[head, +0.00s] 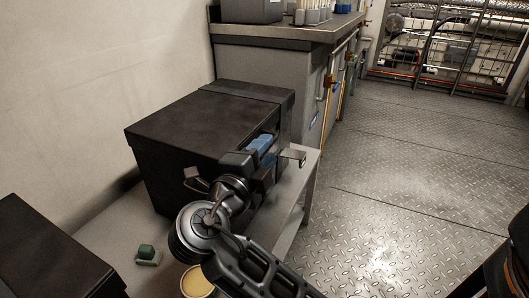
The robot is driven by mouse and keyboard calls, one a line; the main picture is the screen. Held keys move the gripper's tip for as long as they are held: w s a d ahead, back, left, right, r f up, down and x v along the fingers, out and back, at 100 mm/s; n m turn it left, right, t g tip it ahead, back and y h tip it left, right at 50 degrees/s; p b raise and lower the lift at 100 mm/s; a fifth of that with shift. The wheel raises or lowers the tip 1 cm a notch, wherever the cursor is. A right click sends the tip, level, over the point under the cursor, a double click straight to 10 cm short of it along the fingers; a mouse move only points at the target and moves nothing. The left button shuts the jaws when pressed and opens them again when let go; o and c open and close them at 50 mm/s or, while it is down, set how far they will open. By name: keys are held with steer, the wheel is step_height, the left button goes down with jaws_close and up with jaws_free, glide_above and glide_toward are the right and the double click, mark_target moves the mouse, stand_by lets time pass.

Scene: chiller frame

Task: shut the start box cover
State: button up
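A large dark box (195,125) stands on a grey bench against the wall, its top closed over by a flat dark panel. I cannot tell for certain which part is the start box cover. My gripper (258,158) is at the right side of this box, close to its face. Blue parts (262,143) show at the gripper's far end; whether they belong to the box or the gripper is unclear. A thin metal bracket (293,157) sticks out just right of the gripper. My wrist hides the box's lower right side, and the fingertips are not clear.
A second dark box (50,255) is at the lower left. A green block (147,253) and a round tan-topped container (196,282) are on the bench. A grey cabinet (262,75) stands behind. The tread-plate floor (400,180) at right is clear.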

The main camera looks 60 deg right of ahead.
steer(key=shift+r, duration=0.1)
steer(key=shift+a+r, duration=0.1)
steer(key=shift+a, duration=0.4)
steer(key=a+p, duration=0.1)
steer(key=a, duration=0.6)
steer(key=shift+p, duration=0.3)
steer(key=shift+d, duration=0.1)
